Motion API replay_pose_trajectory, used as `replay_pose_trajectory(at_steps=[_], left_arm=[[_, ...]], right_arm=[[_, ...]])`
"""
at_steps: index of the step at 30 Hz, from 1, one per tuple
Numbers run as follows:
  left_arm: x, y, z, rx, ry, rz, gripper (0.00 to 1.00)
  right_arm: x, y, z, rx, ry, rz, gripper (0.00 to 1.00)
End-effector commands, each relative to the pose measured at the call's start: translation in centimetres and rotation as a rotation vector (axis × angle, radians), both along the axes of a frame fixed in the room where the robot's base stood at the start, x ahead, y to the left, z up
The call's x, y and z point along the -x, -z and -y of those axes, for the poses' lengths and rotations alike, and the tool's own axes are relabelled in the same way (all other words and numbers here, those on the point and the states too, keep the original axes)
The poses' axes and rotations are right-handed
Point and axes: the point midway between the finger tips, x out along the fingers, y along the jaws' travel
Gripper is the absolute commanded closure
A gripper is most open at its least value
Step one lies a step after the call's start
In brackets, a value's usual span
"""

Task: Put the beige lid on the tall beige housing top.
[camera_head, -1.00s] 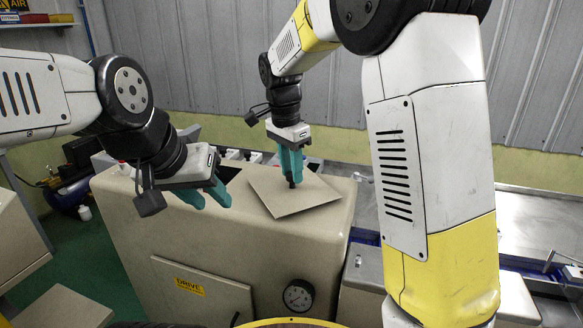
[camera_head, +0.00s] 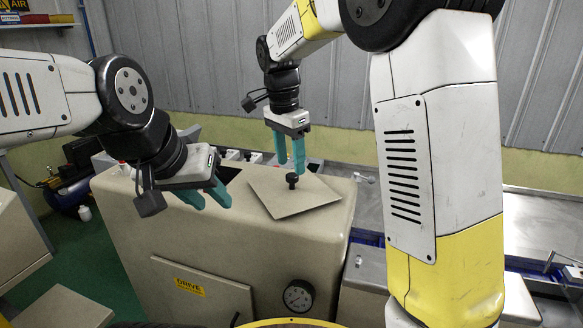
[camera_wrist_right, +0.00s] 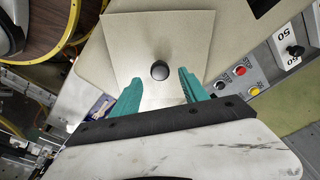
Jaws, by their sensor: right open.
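The beige lid (camera_head: 306,199), a flat square plate with a black knob (camera_head: 292,180), lies on the tall beige housing top (camera_head: 335,185), turned at an angle to the housing's edges. My right gripper (camera_head: 291,170) is open and empty, just above and behind the knob. In the right wrist view the lid (camera_wrist_right: 185,35) and knob (camera_wrist_right: 159,70) lie beyond the two spread teal fingers (camera_wrist_right: 160,88). My left gripper (camera_head: 212,199) has its teal fingers apart, with nothing between them, at the left of the housing's top.
A control panel with buttons (camera_wrist_right: 240,72) lies along the housing's back edge. A pressure gauge (camera_head: 298,296) and a door labelled DRIVE (camera_head: 205,290) are on the front. A metal conveyor (camera_head: 540,220) runs at the right.

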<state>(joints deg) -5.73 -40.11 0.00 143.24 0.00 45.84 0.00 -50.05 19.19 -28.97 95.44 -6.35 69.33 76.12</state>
Motion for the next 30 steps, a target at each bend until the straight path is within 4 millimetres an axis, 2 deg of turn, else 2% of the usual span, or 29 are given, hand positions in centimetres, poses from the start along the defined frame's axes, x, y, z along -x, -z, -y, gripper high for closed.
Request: replay_pose_trajectory(at_steps=[3,9,14,17,20,23,27,30], left_arm=[[0.0,0.0,0.0,0.000,0.000,0.000,0.64],[0.0,0.0,0.0,0.000,0.000,0.000,0.64],[0.0,0.0,0.0,0.000,0.000,0.000,0.64],[0.0,0.0,0.0,0.000,0.000,0.000,0.64],[0.0,0.0,0.0,0.000,0.000,0.000,0.64],[0.0,0.0,0.0,0.000,0.000,0.000,0.64],[0.0,0.0,0.0,0.000,0.000,0.000,0.64],[0.0,0.0,0.0,0.000,0.000,0.000,0.64]], right_arm=[[0.1,-2.8,-0.3,-0.002,-0.002,0.004,0.48],[0.4,-6.6,-0.6,-0.002,-0.001,0.004,0.48],[0.6,-8.3,-0.8,0.000,0.000,0.002,0.48],[0.9,-8.8,-0.1,-0.015,-0.015,0.000,0.48],[1.8,-8.8,2.3,-0.066,-0.080,0.004,0.48],[3.9,-8.6,5.6,-0.142,-0.203,0.033,0.48],[8.3,-7.9,9.8,-0.215,-0.422,0.143,0.48],[11.9,-7.1,11.9,-0.210,-0.577,0.247,0.48]])
